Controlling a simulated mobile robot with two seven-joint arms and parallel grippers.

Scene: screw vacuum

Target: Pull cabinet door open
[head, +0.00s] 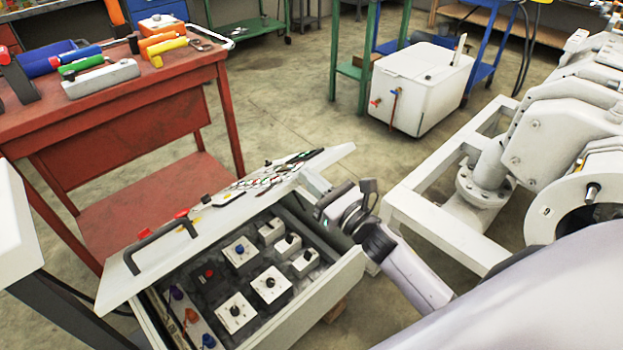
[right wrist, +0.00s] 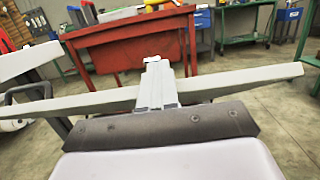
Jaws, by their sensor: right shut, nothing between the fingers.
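The white cabinet door (head: 225,212) stands partly open, swung away from the cabinet box (head: 342,272) and slanting across the head view. Its black bar handle (head: 160,246) is near its left end. The open box shows a dark panel with several knobs. My right gripper (head: 322,203) is shut and empty beside the door's right part, near the box's far corner. In the right wrist view the shut fingers (right wrist: 154,68) reach over the pale door (right wrist: 235,84); I cannot tell if they touch it. The handle (right wrist: 27,93) shows at the left there. My left gripper is not in view.
A red workbench (head: 130,105) with tools stands behind the door at the left. White machinery on a frame (head: 440,215) is close to my right arm. A white tank (head: 420,88) stands farther back. Open floor lies between bench and tank.

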